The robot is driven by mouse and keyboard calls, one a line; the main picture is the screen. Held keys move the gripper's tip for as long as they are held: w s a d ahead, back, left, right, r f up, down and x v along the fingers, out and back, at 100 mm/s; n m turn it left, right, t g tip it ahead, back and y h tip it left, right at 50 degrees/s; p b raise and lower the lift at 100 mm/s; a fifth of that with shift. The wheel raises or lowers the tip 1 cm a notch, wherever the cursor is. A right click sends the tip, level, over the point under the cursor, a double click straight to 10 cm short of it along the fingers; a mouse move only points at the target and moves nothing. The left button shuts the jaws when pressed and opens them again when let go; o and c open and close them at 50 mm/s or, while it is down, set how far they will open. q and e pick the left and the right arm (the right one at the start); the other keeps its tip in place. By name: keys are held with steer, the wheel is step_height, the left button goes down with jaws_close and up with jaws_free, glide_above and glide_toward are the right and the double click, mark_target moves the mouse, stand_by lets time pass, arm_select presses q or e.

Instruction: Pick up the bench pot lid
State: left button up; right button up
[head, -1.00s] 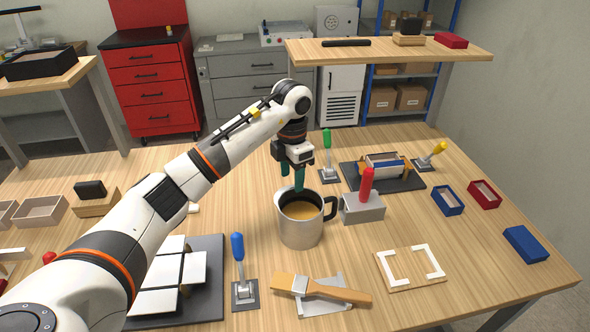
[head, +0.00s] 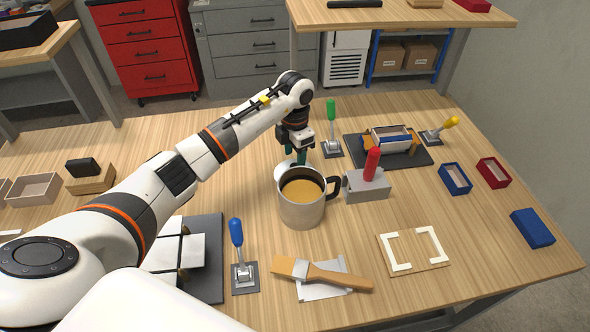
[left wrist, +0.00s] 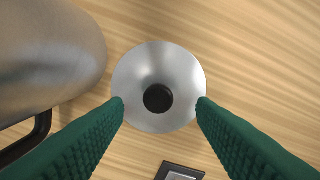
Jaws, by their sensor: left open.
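The pot lid is a round silver disc with a black knob (left wrist: 158,98) in the left wrist view, flat on the wooden table. In the head view the lid (head: 282,172) shows only in part, behind the steel pot (head: 302,211) and below my gripper. The pot holds a yellow-brown liquid and has a black handle. My left gripper (head: 295,158) is open above the lid, with its green fingers (left wrist: 160,103) on either side of the knob in the wrist view. I cannot tell whether they touch the lid. My right gripper is not in view.
The pot stands close beside the lid. A grey block with a red handle (head: 368,186) and a green-handled clamp (head: 332,135) stand to the right. The table beyond the gripper is fairly clear.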

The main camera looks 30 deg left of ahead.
mark_target(295, 164)
arm_select(q)
step_height(295, 164, down, 4)
steer(key=shift+s+d+r+p, duration=0.1)
steer(key=shift+r+p, duration=0.15)
steer(key=shift+p, duration=0.25)
steer(key=shift+f, duration=0.2)
steer(key=c, duration=1.1)
